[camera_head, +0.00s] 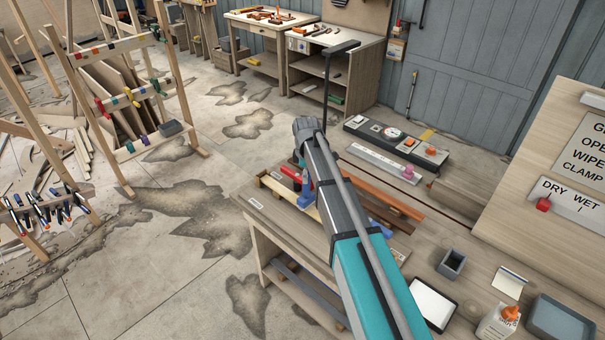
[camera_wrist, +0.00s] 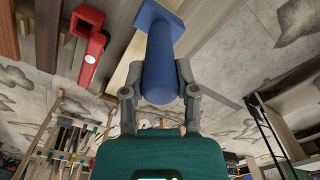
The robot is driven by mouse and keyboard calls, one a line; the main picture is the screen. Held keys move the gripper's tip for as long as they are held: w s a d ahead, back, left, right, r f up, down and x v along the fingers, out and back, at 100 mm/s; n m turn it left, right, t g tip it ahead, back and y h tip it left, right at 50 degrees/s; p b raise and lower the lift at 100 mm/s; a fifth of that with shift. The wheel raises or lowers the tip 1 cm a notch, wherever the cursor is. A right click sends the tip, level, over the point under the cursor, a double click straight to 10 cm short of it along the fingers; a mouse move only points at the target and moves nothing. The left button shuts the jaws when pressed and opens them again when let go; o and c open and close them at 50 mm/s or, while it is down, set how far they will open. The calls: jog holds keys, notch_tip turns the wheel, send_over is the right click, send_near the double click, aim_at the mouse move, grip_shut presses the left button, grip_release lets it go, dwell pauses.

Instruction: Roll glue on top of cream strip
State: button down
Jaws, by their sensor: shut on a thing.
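My gripper (camera_wrist: 159,91) is shut around a blue tool (camera_wrist: 160,60), a round body with a square flange at its far end. In the head view a blue shape (camera_head: 306,191), likely this tool, stands by the cream strip (camera_head: 270,184), with my arm hiding most of my gripper. The cream strip also shows in the wrist view (camera_wrist: 124,72), left of and partly behind the blue tool. I cannot tell whether the tool touches it. A red clamp (camera_wrist: 88,45) sits left of the tool; it also shows in the head view (camera_head: 290,174). No glue is discernible on the strip.
Brown strips (camera_head: 385,199) lie right of the cream strip on the workbench (camera_head: 262,212). A white tray (camera_head: 432,303), a small grey box (camera_head: 452,263), a white tub (camera_head: 496,322) and a grey-blue tray (camera_head: 560,322) stand at the right. A lettered board (camera_head: 540,150) rises there.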

jog(key=shift+s+d, duration=0.25)
dwell(0.3)
jog(key=shift+s+d+r, duration=0.1)
jog(key=shift+s+d, duration=1)
jog(key=shift+d, duration=0.15)
jog(key=shift+s, duration=0.1)
jog(key=shift+s+d, duration=1.1)
jog(key=shift+d, duration=0.15)
jog(key=shift+s+d, duration=0.1)
jog(key=shift+s+d, duration=1.1)
jog(key=shift+d, duration=0.1)
jog(key=shift+s+d, duration=0.1)
